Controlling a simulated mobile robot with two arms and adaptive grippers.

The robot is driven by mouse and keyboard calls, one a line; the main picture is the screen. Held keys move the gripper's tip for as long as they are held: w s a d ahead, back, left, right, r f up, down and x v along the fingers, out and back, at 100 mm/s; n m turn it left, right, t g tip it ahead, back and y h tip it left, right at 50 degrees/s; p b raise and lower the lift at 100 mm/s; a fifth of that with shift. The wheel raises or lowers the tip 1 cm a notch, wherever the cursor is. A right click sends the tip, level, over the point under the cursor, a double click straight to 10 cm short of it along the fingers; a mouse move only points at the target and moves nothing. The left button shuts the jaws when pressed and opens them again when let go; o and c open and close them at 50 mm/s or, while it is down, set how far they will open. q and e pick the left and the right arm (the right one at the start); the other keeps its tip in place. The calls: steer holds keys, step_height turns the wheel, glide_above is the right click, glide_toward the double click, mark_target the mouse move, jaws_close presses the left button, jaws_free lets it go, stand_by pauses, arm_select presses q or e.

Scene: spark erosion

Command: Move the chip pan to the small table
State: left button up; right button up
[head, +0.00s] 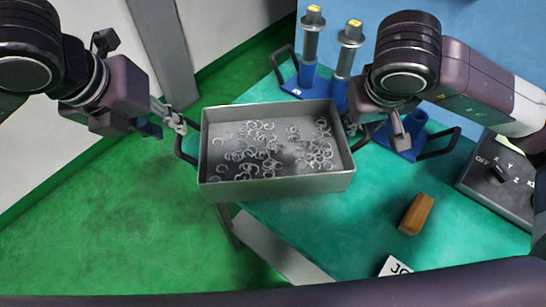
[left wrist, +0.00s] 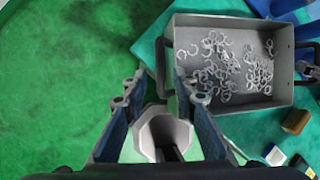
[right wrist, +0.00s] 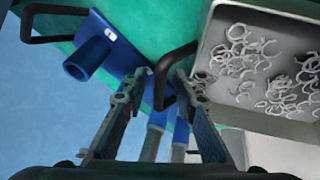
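The chip pan (head: 276,187) is a grey metal tray with curly metal chips in it and a black handle on each short side. It is at the teal table's (head: 290,215) left edge and partly overhangs it. My left gripper (head: 178,124) is at the pan's left handle; in the left wrist view its fingers (left wrist: 160,82) stand apart with the handle between them. My right gripper (head: 360,130) is at the right handle; in the right wrist view its fingers (right wrist: 163,78) stand apart around the handle (right wrist: 162,85). I cannot identify a separate small table.
Blue holders (head: 308,75) with grey cylindrical tools stand behind the pan. Green floor (head: 110,210) is clear at left.

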steer(key=shift+s+a+r, duration=0.1)
steer(key=shift+r, duration=0.4)
arm_select(q)
steer(key=v, duration=0.6)
arm_select(e)
steer(key=v, duration=1.1)
steer(key=shift+s+f, duration=0.1)
